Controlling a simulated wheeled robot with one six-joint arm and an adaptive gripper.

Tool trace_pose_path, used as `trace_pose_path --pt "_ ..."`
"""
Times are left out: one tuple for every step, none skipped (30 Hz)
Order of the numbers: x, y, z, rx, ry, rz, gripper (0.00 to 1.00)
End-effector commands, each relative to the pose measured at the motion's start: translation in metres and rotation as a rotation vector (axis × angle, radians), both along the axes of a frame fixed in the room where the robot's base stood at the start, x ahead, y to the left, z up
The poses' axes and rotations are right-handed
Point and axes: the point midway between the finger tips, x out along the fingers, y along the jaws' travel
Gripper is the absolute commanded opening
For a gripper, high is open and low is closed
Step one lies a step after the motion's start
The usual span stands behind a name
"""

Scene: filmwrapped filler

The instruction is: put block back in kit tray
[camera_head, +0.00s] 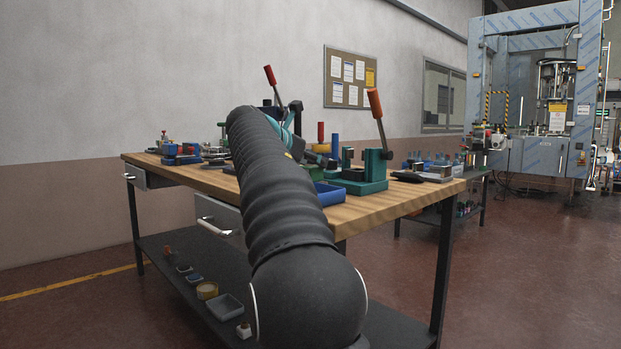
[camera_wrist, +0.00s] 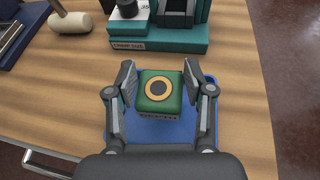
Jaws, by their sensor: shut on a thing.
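In the wrist view, a green block (camera_wrist: 148,103) with an orange ring around a dark disc on its top sits between the two fingers of my gripper (camera_wrist: 159,78). My gripper is shut on the block from its left and right sides. A blue tray (camera_wrist: 160,133) is directly below the block; I cannot tell whether the block is above its floor or touching it. The blue tray (camera_head: 330,194) also shows in the head view near the bench's front edge. My own arm hides the gripper and the block there.
A teal fixture (camera_wrist: 160,40) stands just beyond the tray, and shows with a red-handled lever in the head view (camera_head: 360,186). A mallet (camera_wrist: 70,22) lies at upper left. The wooden bench (camera_wrist: 245,110) is bare right of the tray. A drawer handle (camera_wrist: 45,165) juts out in front.

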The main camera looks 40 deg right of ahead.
Motion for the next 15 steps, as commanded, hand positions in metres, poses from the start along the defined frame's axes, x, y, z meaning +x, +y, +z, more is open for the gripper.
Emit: trace_pose_path --pt "0.0 0.0 -0.002 -0.001 -0.001 0.0 0.0" --pt "0.0 -0.001 -0.004 -0.001 -0.001 0.0 0.0" --pt "0.0 -0.001 -0.009 -0.001 0.0 -0.001 0.0" --pt "0.0 -0.001 -0.013 0.0 0.0 -0.001 0.0" --pt "0.0 -0.001 -0.017 0.0 -0.001 -0.001 0.0" --pt "-0.001 -0.001 -0.024 0.0 0.0 -0.001 0.0" --pt "-0.001 -0.001 -0.028 0.0 0.001 -0.002 0.0" --pt "-0.001 -0.001 -0.032 0.0 0.001 -0.002 0.0" --pt "-0.001 -0.001 -0.037 -0.001 0.0 -0.002 0.0" --pt "-0.001 -0.001 -0.039 -0.001 0.0 -0.002 0.0" --pt "-0.001 -0.001 -0.04 -0.001 -0.002 -0.002 0.0" --pt "-0.001 -0.001 -0.04 -0.001 -0.002 -0.002 0.0" --pt "-0.001 -0.001 -0.04 -0.001 -0.002 -0.002 0.0" --pt "-0.001 -0.001 -0.039 -0.001 -0.002 -0.002 0.0" --pt "-0.001 -0.001 -0.039 -0.001 -0.002 -0.002 0.0"
